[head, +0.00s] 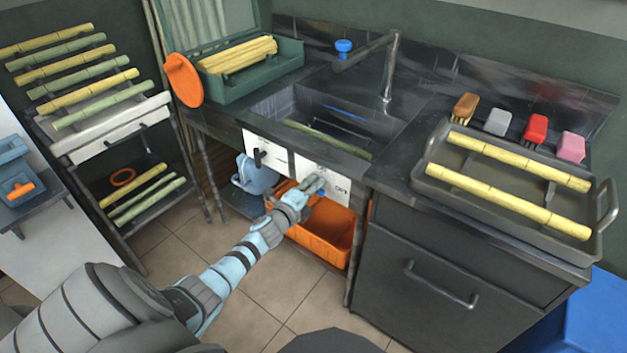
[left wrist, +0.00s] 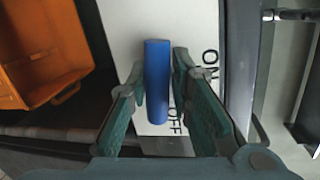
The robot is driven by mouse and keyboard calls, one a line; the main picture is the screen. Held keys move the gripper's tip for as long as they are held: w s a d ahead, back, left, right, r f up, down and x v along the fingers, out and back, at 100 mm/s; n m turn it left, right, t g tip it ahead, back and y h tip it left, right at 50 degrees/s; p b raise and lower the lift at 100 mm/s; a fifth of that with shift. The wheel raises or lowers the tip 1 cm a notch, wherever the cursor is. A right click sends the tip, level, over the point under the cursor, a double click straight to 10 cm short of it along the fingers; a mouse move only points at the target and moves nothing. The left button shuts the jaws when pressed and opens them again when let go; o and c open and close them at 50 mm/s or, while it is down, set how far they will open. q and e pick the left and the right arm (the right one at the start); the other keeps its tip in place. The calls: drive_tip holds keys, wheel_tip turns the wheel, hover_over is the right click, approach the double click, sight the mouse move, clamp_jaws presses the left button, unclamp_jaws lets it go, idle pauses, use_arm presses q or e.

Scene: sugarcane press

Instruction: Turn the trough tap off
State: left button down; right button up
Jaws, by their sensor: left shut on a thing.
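A white panel (head: 333,178) with ON and OFF lettering is on the front of the sink counter. It fills the middle of the left wrist view (left wrist: 205,30). A blue bar-shaped tap handle (left wrist: 157,75) stands at this panel, with the OFF lettering close by its lower right end and ON further right. My right gripper is out of view.
An orange crate (head: 325,232) is below the panel. The sink trough (head: 285,104) holds a green cane, under a faucet with a blue knob (head: 344,46). A grey tray (head: 440,182) of canes stands right.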

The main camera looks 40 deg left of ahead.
use_arm(q)
drive_tip(key=shift+n+p, duration=0.6)
drive_tip(key=shift+n, duration=0.1)
drive_tip(key=shift+f+h, duration=0.1)
drive_tip(key=shift+h, duration=0.2)
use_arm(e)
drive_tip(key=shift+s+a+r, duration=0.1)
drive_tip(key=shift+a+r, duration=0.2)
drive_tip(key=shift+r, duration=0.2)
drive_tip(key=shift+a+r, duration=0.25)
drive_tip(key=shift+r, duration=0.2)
use_arm(q)
drive_tip(key=shift+f, duration=0.1)
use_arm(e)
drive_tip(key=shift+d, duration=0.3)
use_arm(q)
drive_tip(key=c, duration=1.7)
unclamp_jaws()
drive_tip(key=shift+d, duration=0.1)
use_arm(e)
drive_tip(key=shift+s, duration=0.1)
